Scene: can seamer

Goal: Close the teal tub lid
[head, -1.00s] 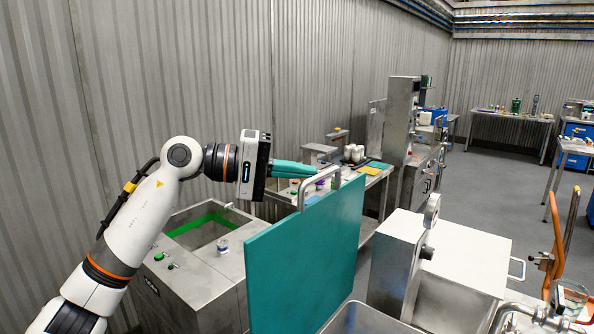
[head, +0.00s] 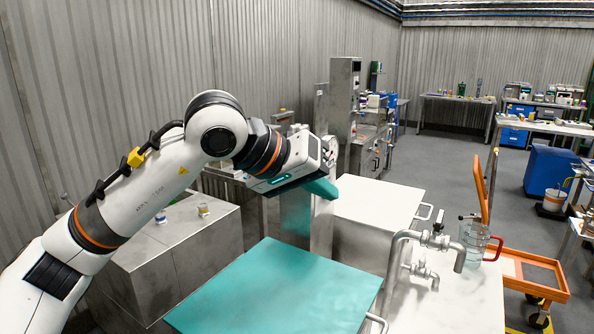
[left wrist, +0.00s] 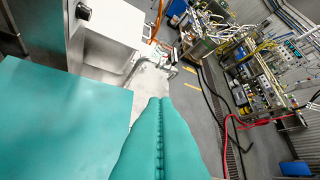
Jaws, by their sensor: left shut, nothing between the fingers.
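The teal tub lid (head: 285,292) lies flat or nearly flat at the bottom of the head view, with its metal handle (head: 376,322) at the right edge. The tub under it is hidden, so I cannot tell whether the lid rests fully on the rim. In the left wrist view the lid (left wrist: 60,115) fills the lower left. My left gripper (head: 324,188) has teal fingers, shut and empty, above and beyond the lid's far edge, apart from the handle. The fingers also show shut together in the left wrist view (left wrist: 160,105). My right gripper is not in view.
A white-topped steel cabinet (head: 380,200) stands beyond the lid. A metal tap (head: 435,240) and a clear jug with a red handle (head: 474,240) are at the right. A steel box (head: 165,250) with small cups stands at the left. An orange cart (head: 530,275) is at the far right.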

